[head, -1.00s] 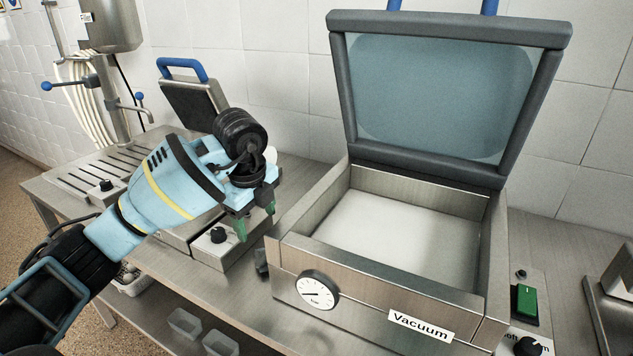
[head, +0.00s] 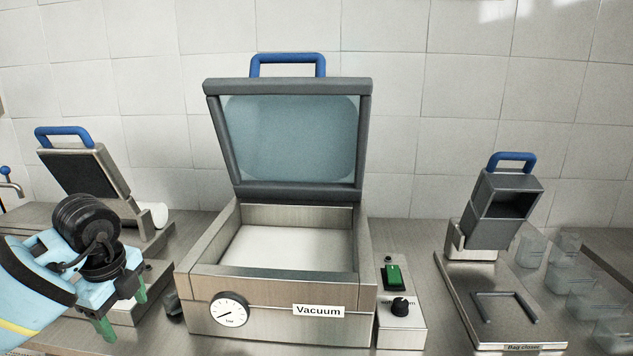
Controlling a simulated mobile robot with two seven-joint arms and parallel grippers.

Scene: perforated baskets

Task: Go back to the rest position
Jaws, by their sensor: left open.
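My left gripper (head: 124,318) is at the lower left of the head view. Its green fingertips point down and are apart, with nothing between them. It is left of the vacuum machine (head: 262,290), in front of a smaller appliance (head: 88,175) with its lid raised. My right gripper is not in view.
The vacuum machine's lid (head: 290,135) stands open and its chamber is empty. A control box (head: 400,315) with a green switch is beside it. A bag closer (head: 505,300) stands at right, with several clear containers (head: 570,275) beyond it. A tiled wall closes the back.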

